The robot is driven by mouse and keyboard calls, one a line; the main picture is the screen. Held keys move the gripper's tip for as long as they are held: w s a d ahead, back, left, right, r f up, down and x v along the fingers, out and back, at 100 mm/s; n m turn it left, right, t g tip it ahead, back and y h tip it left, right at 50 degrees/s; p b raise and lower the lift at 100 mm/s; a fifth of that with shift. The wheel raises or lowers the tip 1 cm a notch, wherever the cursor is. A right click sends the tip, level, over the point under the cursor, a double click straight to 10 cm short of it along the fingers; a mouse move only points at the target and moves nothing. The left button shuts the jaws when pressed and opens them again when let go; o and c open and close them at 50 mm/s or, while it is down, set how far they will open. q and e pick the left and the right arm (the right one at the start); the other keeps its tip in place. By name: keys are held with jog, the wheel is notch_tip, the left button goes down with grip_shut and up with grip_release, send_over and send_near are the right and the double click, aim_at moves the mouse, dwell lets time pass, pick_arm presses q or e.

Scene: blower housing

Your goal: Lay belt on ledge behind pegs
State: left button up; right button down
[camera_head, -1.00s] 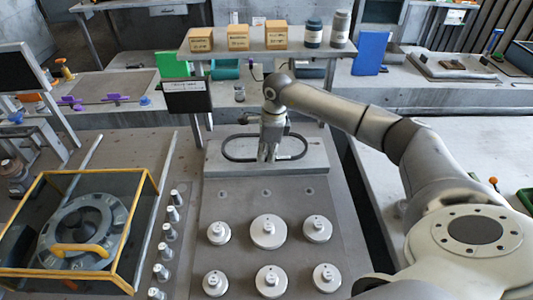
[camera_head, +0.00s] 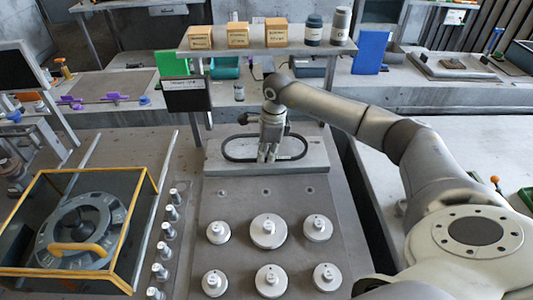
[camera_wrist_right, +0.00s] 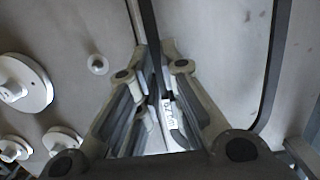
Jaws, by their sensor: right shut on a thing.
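The black belt (camera_head: 225,149) is a long oval loop at the raised grey ledge (camera_head: 315,160), behind the round discs with central pegs (camera_head: 268,230). The belt looks flat and level over the ledge; I cannot tell whether all of it touches. My right gripper (camera_head: 268,157) points down at the belt's near strand and is shut on it. In the right wrist view, a dark strand of the belt (camera_wrist_right: 149,20) runs in between the fingers (camera_wrist_right: 157,58), and another strand curves at the right. My left gripper is not in view.
Several upright silver pins (camera_head: 168,230) stand in a row left of the discs. A yellow-framed case (camera_head: 148,178) with a grey wheel stands at the far left. A shelf (camera_head: 265,48) with boxes and bottles rises behind the ledge. The bench at right is mostly clear.

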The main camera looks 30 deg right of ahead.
jog(key=shift+f, duration=0.35)
dwell(0.3)
jog(key=shift+f+b, duration=0.35)
jog(key=shift+b, duration=0.2)
jog(key=c, duration=1.5)
grip_release()
jog(key=shift+r, duration=0.1)
jog(key=shift+r+p, duration=2.25)
jog(key=shift+r, duration=1.5)
jog(key=shift+f, duration=0.15)
